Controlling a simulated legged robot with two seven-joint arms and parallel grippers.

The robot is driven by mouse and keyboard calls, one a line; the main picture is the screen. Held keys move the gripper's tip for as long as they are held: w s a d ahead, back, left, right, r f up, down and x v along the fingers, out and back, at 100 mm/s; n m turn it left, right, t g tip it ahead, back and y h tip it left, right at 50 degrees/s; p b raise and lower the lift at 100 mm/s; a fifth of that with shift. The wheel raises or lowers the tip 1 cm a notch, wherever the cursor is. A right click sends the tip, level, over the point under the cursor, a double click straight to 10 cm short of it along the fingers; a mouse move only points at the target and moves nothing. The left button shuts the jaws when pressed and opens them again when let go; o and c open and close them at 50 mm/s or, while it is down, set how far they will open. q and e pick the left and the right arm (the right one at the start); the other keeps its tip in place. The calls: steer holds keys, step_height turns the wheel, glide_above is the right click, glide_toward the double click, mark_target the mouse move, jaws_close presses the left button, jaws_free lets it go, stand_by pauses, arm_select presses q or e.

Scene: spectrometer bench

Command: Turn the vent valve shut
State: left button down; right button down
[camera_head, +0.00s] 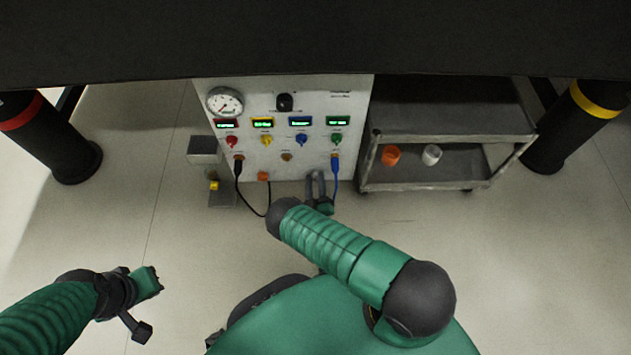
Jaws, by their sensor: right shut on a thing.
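The white instrument panel (215,165) stands ahead, with a row of red (232,141), yellow (266,140), blue (300,138) and green (336,139) knobs. A black knob (285,102) sits higher up. I cannot tell which fitting is the vent valve. My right gripper (317,180) is at the panel's lower right edge, just left of the hanging blue cable (335,178). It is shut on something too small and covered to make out. My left gripper (150,305) is open and empty, low on the left, well away from the panel.
A black cable (251,206) loops below the panel. A round gauge (225,103) is at its top left. A grey cart (450,185) with orange and white cups stands at the right. Black posts (65,155) flank the bench. The floor at left is clear.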

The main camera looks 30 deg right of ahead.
steer(key=n+b, duration=0.1)
steer(key=n, duration=0.3)
steer(key=n+b, duration=0.1)
steer(key=n, duration=0.2)
steer(key=n+b, duration=0.1)
steer(key=n, duration=0.3)
steer(key=shift+a+f+n, duration=0.25)
steer(key=shift+a+n, duration=0.05)
stand_by(0.4)
steer(key=c, duration=1)
jaws_free()
steer(key=shift+c, duration=0.2)
steer(key=shift+d, duration=0.1)
